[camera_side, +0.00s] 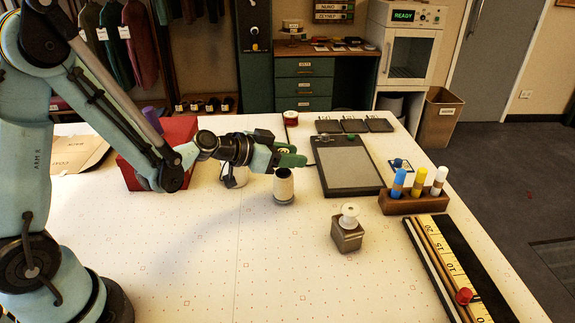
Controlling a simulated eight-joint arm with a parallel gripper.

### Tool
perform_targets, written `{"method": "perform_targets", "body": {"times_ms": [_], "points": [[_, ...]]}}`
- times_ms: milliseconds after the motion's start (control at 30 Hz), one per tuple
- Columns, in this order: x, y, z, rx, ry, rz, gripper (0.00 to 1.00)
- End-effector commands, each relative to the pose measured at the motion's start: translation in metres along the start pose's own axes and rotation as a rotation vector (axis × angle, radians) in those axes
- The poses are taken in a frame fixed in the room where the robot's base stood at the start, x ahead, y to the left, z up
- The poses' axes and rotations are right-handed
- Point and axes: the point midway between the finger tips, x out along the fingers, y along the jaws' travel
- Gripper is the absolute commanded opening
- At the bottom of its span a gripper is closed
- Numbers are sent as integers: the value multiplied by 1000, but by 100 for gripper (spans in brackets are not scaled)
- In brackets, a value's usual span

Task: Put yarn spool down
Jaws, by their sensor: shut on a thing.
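My gripper (290,160) reaches in from the left over the middle of the table, its green fingers pointing right. A white spool-shaped piece (349,214) sits on top of a small grey block (346,237) to the right and nearer the camera.
A white cup-like thing (234,178) stands close left, partly under my arm. A red box (139,178) is further left. A grey-topped board (347,166), a wooden holder (409,204) with markers and a ruler (438,258) line the right side. The front middle is clear.

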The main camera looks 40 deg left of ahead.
Motion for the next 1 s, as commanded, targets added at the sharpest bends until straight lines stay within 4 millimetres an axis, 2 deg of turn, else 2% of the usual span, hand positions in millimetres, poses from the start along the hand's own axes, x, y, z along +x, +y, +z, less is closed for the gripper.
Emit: {"method": "perform_targets", "body": {"times_ms": [467,500,633,667,1000], "points": [[2,0,6,-1,0,0,0],[3,0,7,0,0,0,42],[2,0,6,0,0,0,62],[2,0,6,0,0,0,65],[2,0,4,0,0,0,65]]}}
